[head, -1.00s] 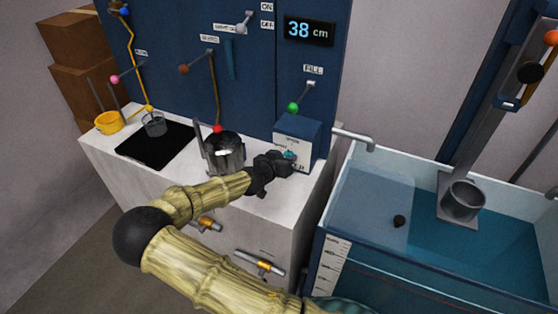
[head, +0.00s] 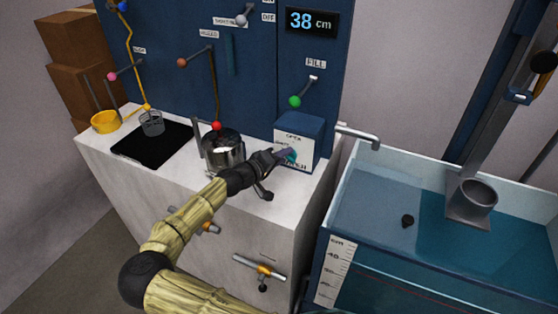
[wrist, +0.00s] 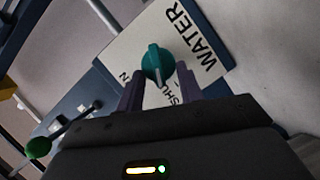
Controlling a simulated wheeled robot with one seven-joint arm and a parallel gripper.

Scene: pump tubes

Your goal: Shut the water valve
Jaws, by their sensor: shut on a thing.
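The water valve is a teal round knob (wrist: 157,64) with a raised ridge, on the white face of a blue box (head: 313,128) on the counter. Labels reading WATER, SHUT and part of OPEN surround it in the wrist view. The knob (head: 291,157) is partly hidden by my gripper in the head view. My gripper (wrist: 159,76) has its two purple fingers on either side of the knob, shut on it. In the head view, my gripper (head: 282,154) reaches the box face from the left. The exact setting of the knob is hard to read.
A steel pot (head: 223,152) stands just left of my gripper. A green-knobbed FILL lever (head: 295,101) is above the box. A spout (head: 358,135) reaches over the water tank (head: 335,270) at right. The display (head: 312,21) reads 38 cm.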

